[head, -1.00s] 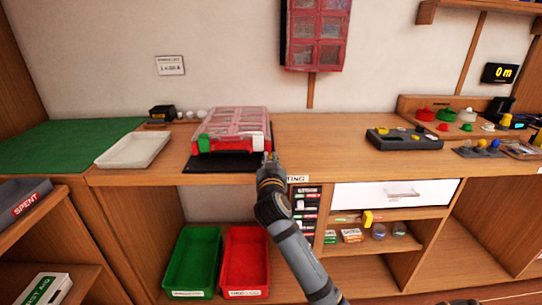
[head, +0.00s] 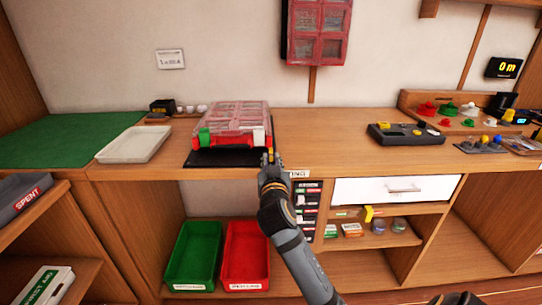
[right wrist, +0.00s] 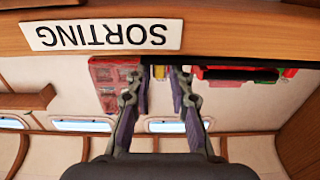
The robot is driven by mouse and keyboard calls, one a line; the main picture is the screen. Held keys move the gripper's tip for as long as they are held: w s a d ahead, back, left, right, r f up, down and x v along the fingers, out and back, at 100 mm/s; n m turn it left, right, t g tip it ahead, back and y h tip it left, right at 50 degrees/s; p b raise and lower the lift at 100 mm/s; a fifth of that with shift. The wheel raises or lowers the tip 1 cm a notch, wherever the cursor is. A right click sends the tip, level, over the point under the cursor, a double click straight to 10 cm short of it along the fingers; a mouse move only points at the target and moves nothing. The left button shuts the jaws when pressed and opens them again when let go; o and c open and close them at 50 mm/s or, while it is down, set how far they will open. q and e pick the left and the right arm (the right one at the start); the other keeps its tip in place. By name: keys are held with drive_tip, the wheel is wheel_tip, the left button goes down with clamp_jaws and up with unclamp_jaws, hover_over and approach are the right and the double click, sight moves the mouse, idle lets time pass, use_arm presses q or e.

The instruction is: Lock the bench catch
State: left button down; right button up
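A red case with a clear compartment lid (head: 238,118) lies on a black mat (head: 200,159) at the bench's front. Its front has a green catch (head: 204,137) at the left and a white catch (head: 258,135) at the right. Which of these is the bench catch I cannot tell. My right gripper (head: 269,157) is at the bench edge, just in front of and below the white catch. Contact with the case is not clear. My left gripper is not in view.
The SORTING label (right wrist: 102,34) is upside down on the bench edge in the right wrist view. A white tray (head: 134,144) stands left of the case, a dark grey device (head: 406,134) to the right. Bare bench lies between case and device. Green (head: 193,257) and red (head: 246,255) bins sit below.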

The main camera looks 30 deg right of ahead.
sight(271, 158)
drive_tip(key=v, duration=0.3)
drive_tip(key=shift+s+a, duration=0.2)
drive_tip(key=shift+s, duration=0.15)
